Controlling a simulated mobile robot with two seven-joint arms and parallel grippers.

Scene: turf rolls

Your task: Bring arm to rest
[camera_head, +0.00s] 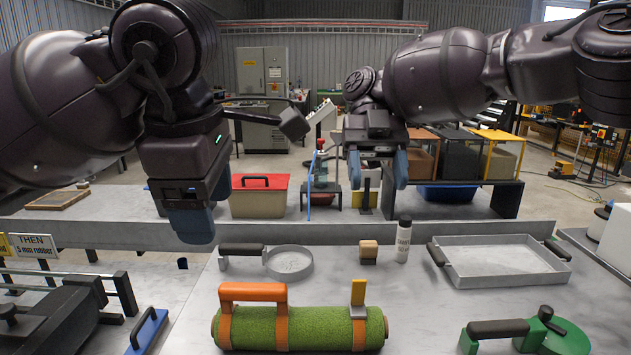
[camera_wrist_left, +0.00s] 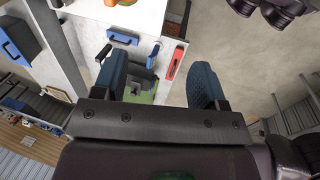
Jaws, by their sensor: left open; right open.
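My left gripper (camera_head: 194,220) hangs down at the left of the head view, above the grey bench and clear of it. Only one side of its fingers shows there. In the left wrist view its two blue fingers (camera_wrist_left: 158,75) stand apart with nothing held between them. My right gripper (camera_head: 379,175) points down at the centre right, in front of the back shelf. Its blue fingers are apart and empty. A green turf roll (camera_head: 325,326) with orange straps and an orange handle lies on the front bench, apart from both grippers.
A red-lidded box (camera_head: 259,198) stands behind, near my left gripper. Bare bench lies around the pan.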

